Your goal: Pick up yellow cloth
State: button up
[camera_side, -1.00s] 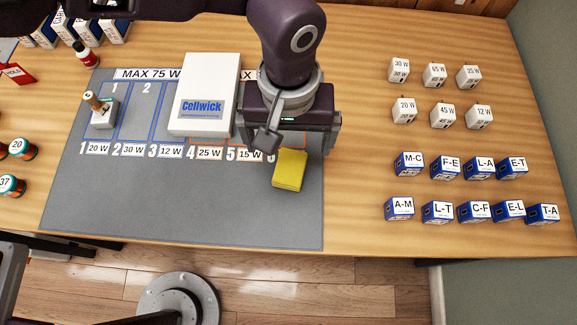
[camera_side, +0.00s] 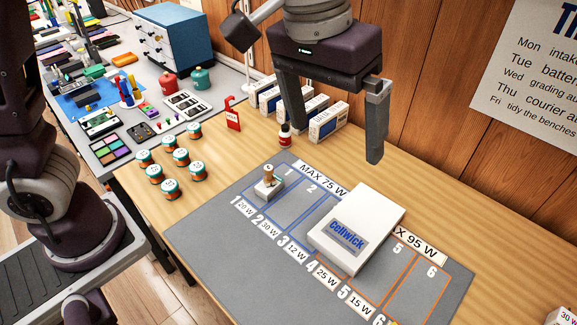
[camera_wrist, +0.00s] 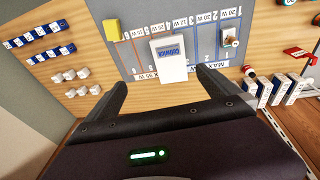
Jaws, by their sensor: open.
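The yellow cloth (camera_wrist: 112,28) lies on the grey mat (camera_wrist: 186,16), near the end of slot 6, as a small folded block in the wrist view. In the side view only a sliver of the cloth (camera_side: 394,322) shows at the bottom edge. My gripper (camera_side: 335,135) is open and empty, raised toward the wooden wall, well away from the cloth. In the wrist view its two fingers (camera_wrist: 160,80) are spread, with the cloth beyond them at upper left.
A white Cellwick box (camera_side: 357,228) lies across the middle slots.

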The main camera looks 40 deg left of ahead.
jog(key=s+a+r+t, duration=0.1)
jog(key=s+a, duration=0.4)
jog(key=a, duration=0.3)
jog(key=s+a+r+t, duration=0.1)
jog(key=s+a, duration=0.5)
jog(key=a, duration=0.2)
jog(key=shift+r+t+y, duration=0.15)
jog(key=shift+t+y, duration=0.15)
jog(key=shift+t, duration=0.1)
jog(key=shift+t+y, duration=0.4)
jog(key=s+a+f, duration=0.2)
jog(key=s, duration=0.1)
jog(key=s+a+f, duration=0.1)
jog(key=s, duration=0.1)
jog(key=shift+s+a+f, duration=0.1)
jog(key=shift+c, duration=0.3)
